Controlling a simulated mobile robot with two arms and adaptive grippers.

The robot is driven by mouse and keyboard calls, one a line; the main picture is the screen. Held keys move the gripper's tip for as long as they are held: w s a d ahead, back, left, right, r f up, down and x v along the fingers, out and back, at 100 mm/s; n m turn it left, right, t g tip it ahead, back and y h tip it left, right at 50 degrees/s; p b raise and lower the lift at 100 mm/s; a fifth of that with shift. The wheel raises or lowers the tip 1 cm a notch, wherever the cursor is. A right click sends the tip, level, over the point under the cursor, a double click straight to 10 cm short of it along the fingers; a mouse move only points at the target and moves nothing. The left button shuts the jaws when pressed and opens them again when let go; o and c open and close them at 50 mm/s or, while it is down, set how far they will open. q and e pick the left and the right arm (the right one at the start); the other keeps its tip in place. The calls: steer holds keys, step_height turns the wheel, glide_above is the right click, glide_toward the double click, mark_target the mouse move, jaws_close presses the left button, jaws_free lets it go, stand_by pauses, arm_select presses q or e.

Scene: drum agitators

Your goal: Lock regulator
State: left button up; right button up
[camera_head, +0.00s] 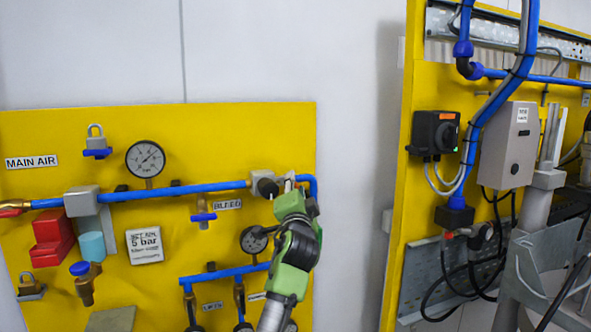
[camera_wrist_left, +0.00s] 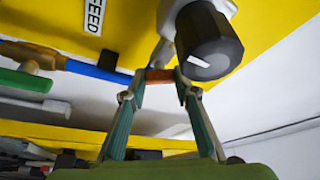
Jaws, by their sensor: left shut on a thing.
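The regulator shows in the head view as a pale grey block (camera_head: 257,178) with a black knob (camera_head: 267,187), near the right edge of the yellow board. In the left wrist view the knob (camera_wrist_left: 208,45) is large, with a white mark on its face. My left gripper (camera_head: 289,183) is just right of the knob in the head view. In the wrist view its fingertips (camera_wrist_left: 160,78) are closed around a small reddish-brown piece (camera_wrist_left: 160,75) just below the regulator, in line with the blue pipe. I cannot tell exactly what this piece is. My right gripper is not in view.
The yellow board (camera_head: 60,130) carries the blue air pipe (camera_head: 180,190), a gauge (camera_head: 145,158), a second gauge (camera_head: 253,240) near my arm, and padlocks at the upper left (camera_head: 96,140) and lower left (camera_head: 31,288). A second yellow panel (camera_head: 400,200) stands to the right.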

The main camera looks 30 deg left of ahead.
arm_select(q)
steer(key=shift+a+r+m+g+h+p, duration=0.1)
steer(key=shift+m+g+h, duration=0.15)
steer(key=shift+m, duration=0.8)
steer(key=shift+r+m+g+h+p, duration=0.15)
steer(key=shift+m+h, duration=0.2)
steer(key=shift+m, duration=0.65)
steer(key=shift+a+r+m+g+h+p, duration=0.1)
steer(key=shift+m+g+h, duration=0.15)
steer(key=shift+m, duration=0.8)
steer(key=o, duration=1)
steer(key=shift+o, duration=0.4)
steer(key=shift+f, duration=0.2)
steer(key=v, duration=1.1)
steer(key=shift+s, duration=0.4)
